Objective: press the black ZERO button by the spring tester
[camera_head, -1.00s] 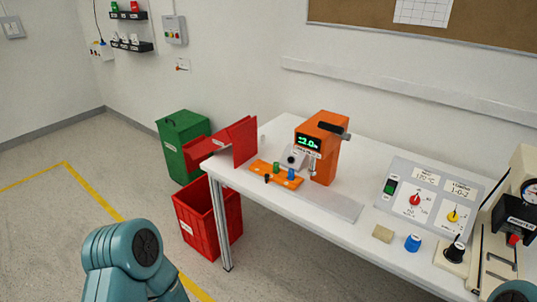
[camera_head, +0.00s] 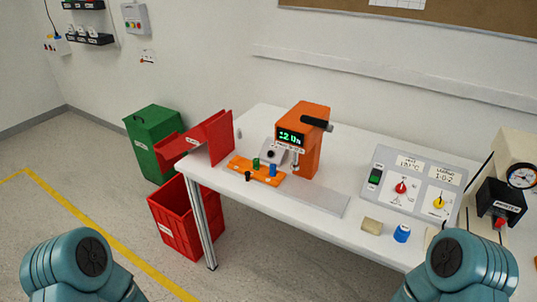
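The orange spring tester (camera_head: 312,142) stands on the white table. It has a green lit display (camera_head: 290,137) and a black lever at its upper right. Left of its column, a small grey sloped box carries the black ZERO button (camera_head: 271,154). Teal links of my two arms show at the bottom left and bottom right of the view. Neither gripper is in view, so I cannot see whether they are open or shut. Both visible arm links are well apart from the button.
An orange block (camera_head: 254,172) with several coloured pegs lies in front of the button box. A red chute (camera_head: 219,139) stands at the table's left end, above a red bin (camera_head: 170,222). A control panel (camera_head: 411,183), a blue cap (camera_head: 401,233) and a tan block (camera_head: 372,226) are to the right.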

